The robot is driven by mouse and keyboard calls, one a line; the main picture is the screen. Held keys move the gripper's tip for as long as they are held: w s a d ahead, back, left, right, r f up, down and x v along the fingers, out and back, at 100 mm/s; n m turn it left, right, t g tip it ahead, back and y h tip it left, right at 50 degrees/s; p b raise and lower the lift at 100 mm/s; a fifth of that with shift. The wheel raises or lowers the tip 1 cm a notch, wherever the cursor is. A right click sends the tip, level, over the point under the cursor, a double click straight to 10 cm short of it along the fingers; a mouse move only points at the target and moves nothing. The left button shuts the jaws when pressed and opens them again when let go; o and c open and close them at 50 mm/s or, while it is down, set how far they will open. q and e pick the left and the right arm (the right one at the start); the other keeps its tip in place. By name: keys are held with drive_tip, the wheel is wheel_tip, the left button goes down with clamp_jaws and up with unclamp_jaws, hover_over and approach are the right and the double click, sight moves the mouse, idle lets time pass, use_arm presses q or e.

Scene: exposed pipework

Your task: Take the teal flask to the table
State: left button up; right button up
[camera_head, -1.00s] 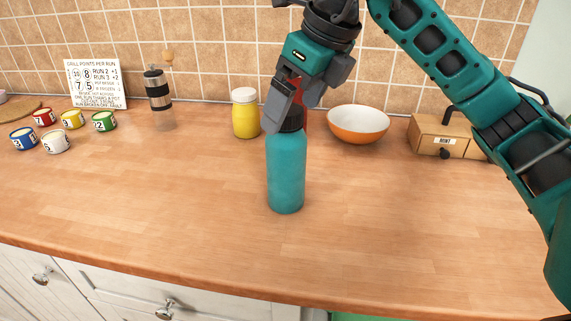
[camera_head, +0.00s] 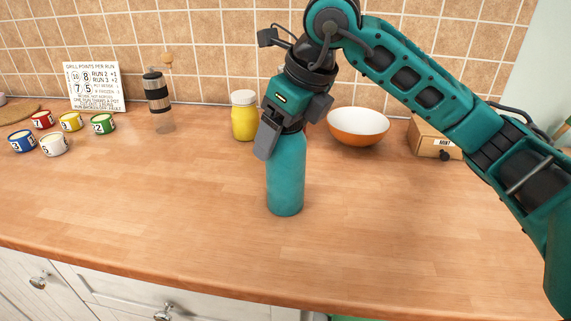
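The teal flask (camera_head: 286,178) stands upright on the wooden counter (camera_head: 190,225), near the middle of the view. My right gripper (camera_head: 291,128) has come down from above over the top of the flask. Its fingers are apart, one at the left front of the flask's neck and one at the right behind it. The gripper hides most of the flask's dark cap, so contact is hard to judge. My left gripper is not in view. No separate table can be made out.
A yellow jar (camera_head: 244,120) stands behind the flask to the left, and an orange bowl (camera_head: 357,127) to the right. A wooden drawer box (camera_head: 430,138) is farther right. Several numbered cups (camera_head: 53,145) and a grinder (camera_head: 158,95) are at left. The front counter is clear.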

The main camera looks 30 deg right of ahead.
clamp_jaws()
idle(0.5)
